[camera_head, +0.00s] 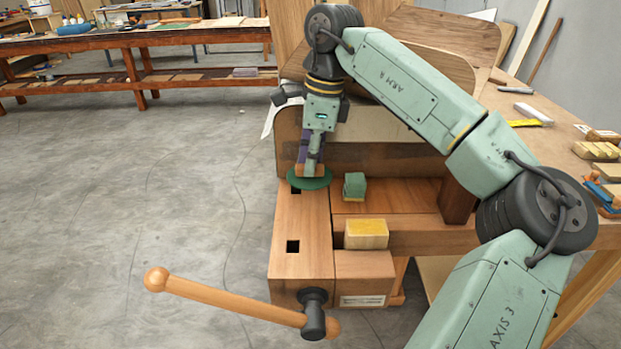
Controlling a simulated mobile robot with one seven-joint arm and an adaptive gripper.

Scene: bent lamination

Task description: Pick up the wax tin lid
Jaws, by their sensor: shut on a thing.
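The wax tin lid appears as a flat dark green disc (309,182) at the left end of the workbench, partly over a square hole in the wooden vise jaw. My gripper (309,172) points straight down onto it, with its fingertips at the disc's upper side. The gripper is shut on the lid. The fingertips hide part of the disc. I cannot tell whether the disc touches the wood or hangs just above it.
A green block (354,187) stands close to the right of the lid. A yellow-topped block (366,234) sits nearer the front. A bent wooden panel (400,150) rises behind. The vise handle (225,298) sticks out at the front left. Open floor lies to the left.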

